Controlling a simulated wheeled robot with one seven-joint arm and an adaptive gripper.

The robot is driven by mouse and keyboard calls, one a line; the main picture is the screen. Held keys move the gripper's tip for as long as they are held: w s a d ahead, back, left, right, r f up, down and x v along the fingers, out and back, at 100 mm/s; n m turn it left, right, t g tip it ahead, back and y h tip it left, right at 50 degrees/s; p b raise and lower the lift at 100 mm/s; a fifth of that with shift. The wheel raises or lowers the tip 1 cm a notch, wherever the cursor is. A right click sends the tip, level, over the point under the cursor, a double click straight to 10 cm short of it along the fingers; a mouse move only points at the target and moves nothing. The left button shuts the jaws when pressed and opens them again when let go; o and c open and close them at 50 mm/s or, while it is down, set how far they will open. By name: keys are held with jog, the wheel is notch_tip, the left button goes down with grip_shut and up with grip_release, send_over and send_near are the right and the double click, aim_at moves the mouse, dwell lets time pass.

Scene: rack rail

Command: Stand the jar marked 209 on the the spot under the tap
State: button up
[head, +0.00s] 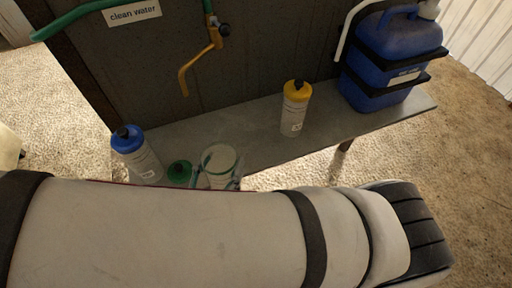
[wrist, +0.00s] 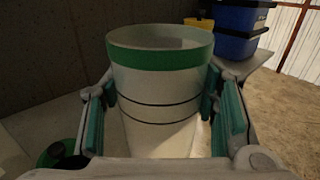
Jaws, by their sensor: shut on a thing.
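My gripper (wrist: 160,103) is shut on a white jar (wrist: 158,88) with a green band below its open rim and thin dark rings. Teal finger pads press its two sides. In the head view the jar (head: 219,163) is at the shelf's front edge, partly hidden by my arm; I cannot tell whether it touches the shelf. No number 209 is readable on it. The brass tap (head: 186,75) hangs on the dark wall, up and left of the jar. The shelf (head: 205,122) below the tap is bare, with no clear marked spot.
A blue-capped bottle (head: 140,160) and a green-capped container (head: 180,172) stand left of the jar. A yellow-capped bottle (head: 294,112) stands to its right. A blue canister (head: 385,60) is at the shelf's right end. A "clean water" sign (head: 132,13) is on the wall.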

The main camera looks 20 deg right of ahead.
jog(key=shift+s+a+f+n+t+y, duration=0.1)
jog(key=shift+a+n+t+y, duration=0.1)
jog(key=shift+a, duration=0.4)
jog(key=shift+s+a+n+t+y, duration=0.1)
jog(key=shift+a+y, duration=0.1)
jog(key=shift+a, duration=0.35)
jog(key=shift+w+a, duration=0.1)
jog(key=w+f+b, duration=0.1)
jog(key=w+b, duration=0.3)
jog(key=w, duration=1.2)
jog(key=shift+w+f+b, duration=0.35)
jog(key=shift+f+b, duration=0.05)
jog(key=shift+f+b, duration=0.35)
jog(key=shift+f, duration=0.25)
jog(key=o, duration=1.7)
jog(key=shift+c, duration=0.2)
